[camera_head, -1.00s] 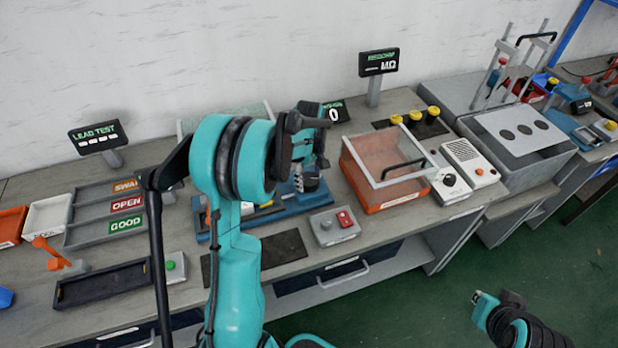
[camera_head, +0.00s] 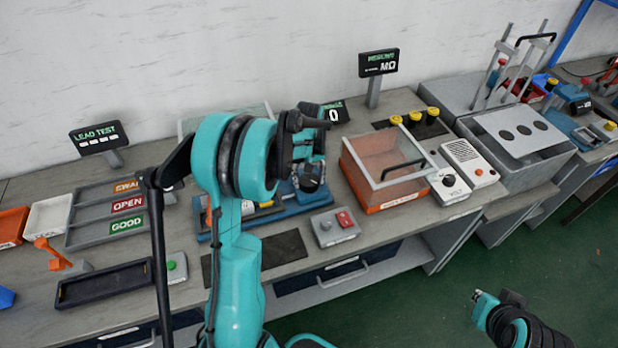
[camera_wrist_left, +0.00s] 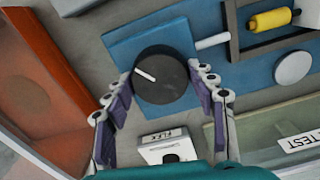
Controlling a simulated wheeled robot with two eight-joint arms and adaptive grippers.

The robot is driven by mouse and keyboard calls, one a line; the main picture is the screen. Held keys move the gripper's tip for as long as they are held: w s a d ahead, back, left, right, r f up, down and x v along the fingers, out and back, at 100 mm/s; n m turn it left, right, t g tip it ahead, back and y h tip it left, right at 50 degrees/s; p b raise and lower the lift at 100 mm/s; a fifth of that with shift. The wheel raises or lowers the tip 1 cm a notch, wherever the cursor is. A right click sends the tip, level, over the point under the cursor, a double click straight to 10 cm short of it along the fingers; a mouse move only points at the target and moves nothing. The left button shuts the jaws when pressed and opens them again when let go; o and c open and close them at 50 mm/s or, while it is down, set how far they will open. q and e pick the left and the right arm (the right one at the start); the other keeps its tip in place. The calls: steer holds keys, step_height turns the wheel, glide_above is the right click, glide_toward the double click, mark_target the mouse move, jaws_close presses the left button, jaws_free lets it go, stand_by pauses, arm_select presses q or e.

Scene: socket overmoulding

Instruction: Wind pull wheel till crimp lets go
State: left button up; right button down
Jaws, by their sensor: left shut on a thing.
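The pull wheel (camera_wrist_left: 161,75) is a round, dark knob with a white line on its top, on a blue base plate (camera_wrist_left: 120,42) in the left wrist view. My left gripper (camera_wrist_left: 159,84) is shut on the wheel, one purple-padded finger on either side. In the head view, my left gripper (camera_head: 310,178) is over the blue puller (camera_head: 268,218), and its hand hides much of the wheel. A white rod runs from the puller's wheel side toward a dark frame with a yellow roller (camera_wrist_left: 270,20). My right gripper (camera_head: 487,308) hangs over the floor, apart from the bench.
A display reading 0 (camera_head: 335,112) stands behind the puller. An orange, clear-walled bin (camera_head: 372,207) is to its right, and a grey box with a red button (camera_head: 345,218) is in front. Sorting trays (camera_head: 90,243) lie at the left.

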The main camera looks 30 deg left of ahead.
arm_select(q)
steer(key=m, duration=0.4)
steer(key=shift+m, duration=0.3)
steer(key=m, duration=0.3)
steer(key=shift+m, duration=0.4)
steer(key=m, duration=0.6)
steer(key=shift+m+p, duration=0.35)
steer(key=shift+m, duration=0.05)
steer(key=o, duration=1.2)
